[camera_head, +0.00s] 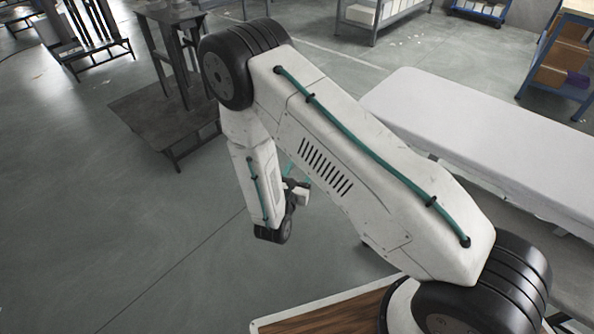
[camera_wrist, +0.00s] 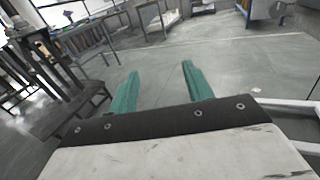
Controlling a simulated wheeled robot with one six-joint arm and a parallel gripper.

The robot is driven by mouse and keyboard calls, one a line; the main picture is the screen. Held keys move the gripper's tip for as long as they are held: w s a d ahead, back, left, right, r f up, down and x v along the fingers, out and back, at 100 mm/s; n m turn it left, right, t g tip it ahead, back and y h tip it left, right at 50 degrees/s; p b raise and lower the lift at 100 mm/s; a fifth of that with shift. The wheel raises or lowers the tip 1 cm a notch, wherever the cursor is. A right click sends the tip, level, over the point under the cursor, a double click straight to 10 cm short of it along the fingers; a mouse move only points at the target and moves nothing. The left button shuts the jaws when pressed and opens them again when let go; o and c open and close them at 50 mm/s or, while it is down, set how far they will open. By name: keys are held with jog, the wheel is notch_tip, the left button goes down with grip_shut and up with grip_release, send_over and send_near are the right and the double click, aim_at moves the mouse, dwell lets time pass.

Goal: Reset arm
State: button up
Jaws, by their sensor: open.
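My gripper (camera_wrist: 158,88) shows in the wrist view as two green fingers, spread apart with bare grey floor between them. It is open and empty. In the head view my white arm is bent, with the upper link rising to the left and the forearm hanging down. The gripper is mostly hidden behind the arm there; only a bit of green (camera_head: 290,170) shows beside the wrist.
A long table with a white top (camera_head: 480,135) stands at the right. A dark metal stand (camera_head: 165,115) is at the upper left. Shelves with boxes (camera_head: 565,55) stand at the upper right. The floor (camera_head: 110,220) at the left is clear.

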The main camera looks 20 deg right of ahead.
jog(key=s+d+r+m+g+h, duration=0.4)
jog(key=s+d+r+m+g, duration=0.7)
jog(key=s+r+m+g, duration=0.4)
jog(key=s+a+r+m+t+y, duration=0.1)
jog(key=s+r+m+y, duration=0.5)
jog(key=r, duration=0.4)
jog(key=s+a+r+m+y, duration=0.2)
jog(key=s+r+m+y, duration=0.5)
jog(key=s+r, duration=0.4)
jog(key=shift+a+m+t+y, duration=0.2)
jog(key=shift+m+t+y, duration=0.15)
jog(key=shift+y, duration=0.45)
